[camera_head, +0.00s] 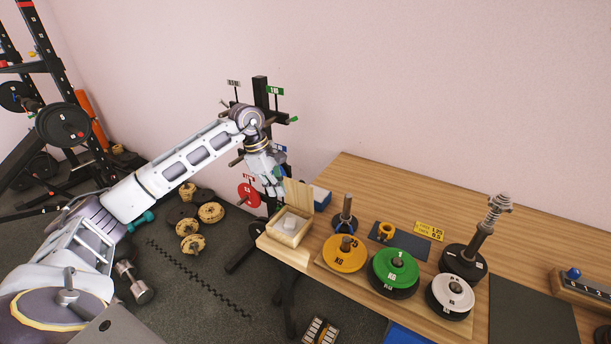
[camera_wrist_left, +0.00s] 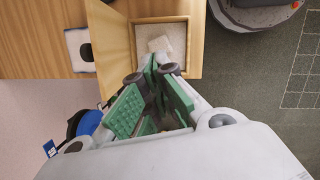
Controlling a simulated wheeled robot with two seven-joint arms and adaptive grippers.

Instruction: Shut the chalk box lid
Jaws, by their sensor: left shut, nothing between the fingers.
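The wooden chalk box (camera_head: 283,237) stands at the left end of the table, with a pale chalk block (camera_head: 289,223) inside. Its lid (camera_head: 299,194) is open and stands up along the back side. In the left wrist view the box (camera_wrist_left: 196,45) lies ahead of the fingers, with the chalk block (camera_wrist_left: 160,44) inside and the lid (camera_wrist_left: 106,42) on its left side. My left gripper (camera_head: 275,191) is shut and empty, above and left of the box and close to the lid. Whether it touches the lid cannot be told. My right gripper is not in view.
On the table (camera_head: 385,179), right of the box, are a yellow plate (camera_head: 343,260), a green plate (camera_head: 394,272) and a white plate (camera_head: 452,299). A blue-and-white item (camera_head: 321,198) lies behind the lid. A weight rack (camera_head: 261,95) stands behind my left gripper.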

